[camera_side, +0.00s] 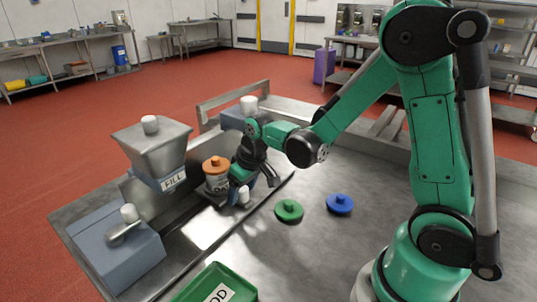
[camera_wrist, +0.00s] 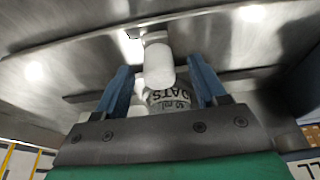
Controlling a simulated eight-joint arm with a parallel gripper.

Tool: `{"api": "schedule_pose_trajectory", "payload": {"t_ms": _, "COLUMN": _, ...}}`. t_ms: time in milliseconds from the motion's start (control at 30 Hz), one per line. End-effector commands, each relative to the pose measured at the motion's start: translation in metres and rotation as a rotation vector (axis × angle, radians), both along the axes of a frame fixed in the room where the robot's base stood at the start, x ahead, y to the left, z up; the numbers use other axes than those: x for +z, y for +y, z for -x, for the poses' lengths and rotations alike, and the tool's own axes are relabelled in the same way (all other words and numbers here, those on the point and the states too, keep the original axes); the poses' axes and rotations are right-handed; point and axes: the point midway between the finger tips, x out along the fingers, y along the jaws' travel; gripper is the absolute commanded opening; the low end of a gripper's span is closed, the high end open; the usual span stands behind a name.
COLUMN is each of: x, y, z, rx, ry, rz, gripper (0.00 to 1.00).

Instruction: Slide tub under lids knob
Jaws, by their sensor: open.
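The tub (camera_side: 217,184), with a dark-lettered label and an orange knobbed lid on top, stands upright on the metal track beside the FILL hopper. In the wrist view a container lettered OATS (camera_wrist: 170,97) shows beyond a white knob (camera_wrist: 158,65). My gripper (camera_wrist: 161,75) is open, its blue fingers on either side of the white knob; contact cannot be told. No LIDS label is readable.
A FILL hopper (camera_side: 155,150) stands left of the tub. Grey-blue boxes with white knobs stand at the front left (camera_side: 115,255) and back (camera_side: 232,119). A green lid (camera_side: 289,211) and blue lid (camera_side: 340,204) lie on the bench right; a green tray (camera_side: 192,290) is in front.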

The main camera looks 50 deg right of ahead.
Motion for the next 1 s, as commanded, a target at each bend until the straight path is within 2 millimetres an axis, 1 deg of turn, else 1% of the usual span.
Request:
{"api": "schedule_pose_trajectory", "payload": {"t_ms": 167, "x": 0.000, "y": 0.000, "z": 0.000, "rx": 0.000, "ry": 0.000, "rz": 0.000, "gripper": 0.65}}
{"api": "schedule_pose_trajectory", "payload": {"t_ms": 200, "x": 0.000, "y": 0.000, "z": 0.000, "rx": 0.000, "ry": 0.000, "rz": 0.000, "gripper": 0.53}}
{"api": "schedule_pose_trajectory", "payload": {"t_ms": 267, "x": 0.000, "y": 0.000, "z": 0.000, "rx": 0.000, "ry": 0.000, "rz": 0.000, "gripper": 0.36}}
{"api": "schedule_pose_trajectory", "payload": {"t_ms": 300, "x": 0.000, "y": 0.000, "z": 0.000, "rx": 0.000, "ry": 0.000, "rz": 0.000, "gripper": 0.25}}
{"api": "schedule_pose_trajectory", "payload": {"t_ms": 400, "x": 0.000, "y": 0.000, "z": 0.000, "rx": 0.000, "ry": 0.000, "rz": 0.000, "gripper": 0.00}}
{"api": "schedule_pose_trajectory", "payload": {"t_ms": 567, "x": 0.000, "y": -0.002, "z": 0.000, "rx": -0.001, "ry": 0.000, "rz": 0.000, "gripper": 0.00}}
{"api": "schedule_pose_trajectory", "payload": {"t_ms": 1000, "x": 0.000, "y": -0.032, "z": 0.000, "rx": -0.003, "ry": -0.001, "rz": 0.000, "gripper": 0.00}}
